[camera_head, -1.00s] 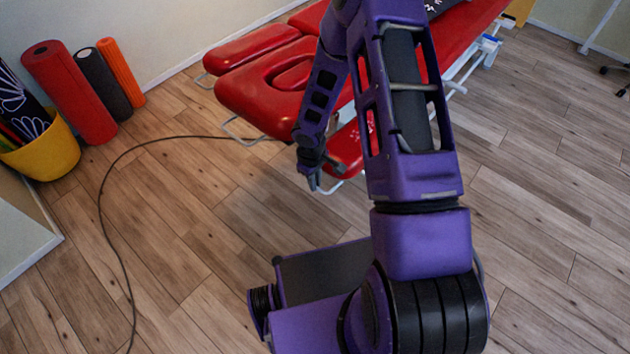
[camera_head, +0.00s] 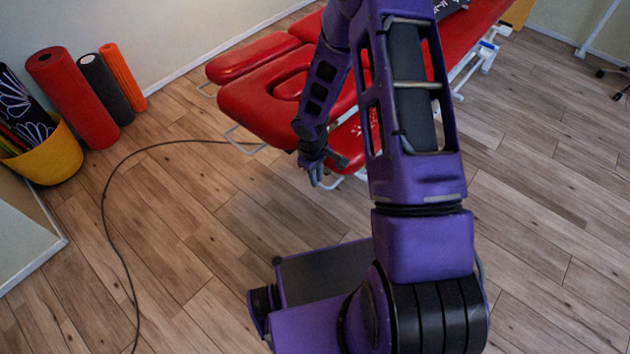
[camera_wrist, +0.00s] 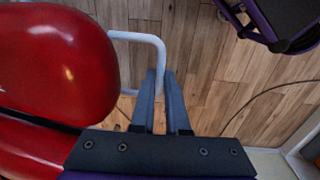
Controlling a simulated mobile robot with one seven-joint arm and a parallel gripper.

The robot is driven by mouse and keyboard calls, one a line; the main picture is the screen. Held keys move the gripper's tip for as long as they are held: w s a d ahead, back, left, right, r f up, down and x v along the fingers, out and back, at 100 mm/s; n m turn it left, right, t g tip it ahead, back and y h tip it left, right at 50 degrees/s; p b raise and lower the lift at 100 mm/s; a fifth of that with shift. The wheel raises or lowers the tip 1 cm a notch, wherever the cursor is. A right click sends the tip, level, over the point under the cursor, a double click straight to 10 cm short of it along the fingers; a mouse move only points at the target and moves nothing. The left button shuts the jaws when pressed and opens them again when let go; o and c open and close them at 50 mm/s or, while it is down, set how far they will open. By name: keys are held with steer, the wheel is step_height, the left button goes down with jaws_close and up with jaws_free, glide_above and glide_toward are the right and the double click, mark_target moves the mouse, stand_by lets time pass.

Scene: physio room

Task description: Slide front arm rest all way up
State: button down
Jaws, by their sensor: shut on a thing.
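The front arm rest is a red pad (camera_head: 346,143), partly hidden behind my arm in the head view. In the wrist view its rounded red end (camera_wrist: 62,58) fills the upper left. A white bent tube (camera_wrist: 138,37) comes out beside the pad and bends down between my gripper's fingertips. My gripper (camera_wrist: 163,80) is shut on this tube, close to the pad. In the head view my gripper (camera_head: 317,176) is small and low at the near end of the red treatment table (camera_head: 262,106); its grip is hard to see there.
A second red arm rest (camera_head: 250,56) is on the table's far side. Red, black and orange rolls (camera_head: 75,95) and a yellow basket (camera_head: 50,155) stand by the wall. A dark cable (camera_head: 112,215) runs across the floor.

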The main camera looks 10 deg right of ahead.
steer(key=r+p, duration=0.1)
steer(key=r, duration=0.1)
steer(key=r+p, duration=0.1)
steer(key=r, duration=0.2)
steer(key=shift+w+d, duration=0.2)
steer(key=shift+r, duration=0.1)
steer(key=c, duration=0.9)
jaws_free()
steer(key=r+p, duration=0.1)
steer(key=r, duration=0.4)
steer(key=r+p, duration=0.1)
steer(key=r, duration=0.5)
steer(key=s+a+r+p, duration=0.1)
steer(key=r, duration=0.5)
steer(key=shift+a+r, duration=0.1)
steer(key=shift+r, duration=0.05)
